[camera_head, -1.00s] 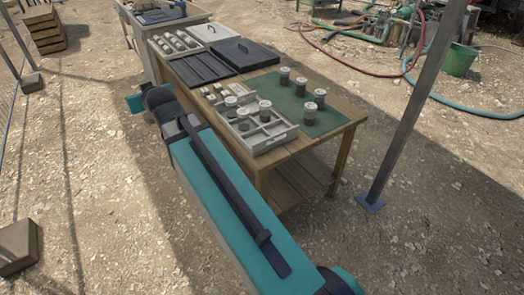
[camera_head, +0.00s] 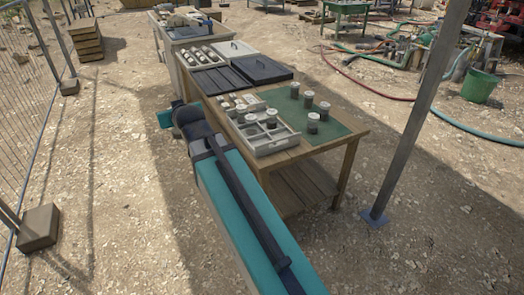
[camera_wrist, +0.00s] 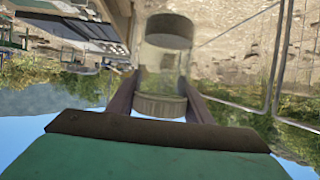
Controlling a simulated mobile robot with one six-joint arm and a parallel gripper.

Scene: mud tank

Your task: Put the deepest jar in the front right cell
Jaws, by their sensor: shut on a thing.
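In the wrist view my gripper (camera_wrist: 160,100) is shut on a jar (camera_wrist: 165,62), one finger on each side near its lid. The jar has clear glass in the middle and a dark layer at the far end. That view is upside down, with sky at the bottom, so the jar hangs roughly upright. In the head view I cannot make out my gripper. The divided tray (camera_head: 277,150) stands on the table, with jars (camera_head: 271,116) (camera_head: 250,120) in some cells. Its near right part looks empty. Several lidded jars (camera_head: 313,122) (camera_head: 324,110) (camera_head: 308,98) (camera_head: 294,89) stand on the green mat.
The wooden table (camera_head: 335,148) also carries dark panels (camera_head: 223,79) and a rack of light cylinders (camera_head: 200,56). A metal post (camera_head: 420,110) stands to its right. A wire fence (camera_head: 25,100) and a block (camera_head: 38,228) are at left. Open gravel lies on both sides.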

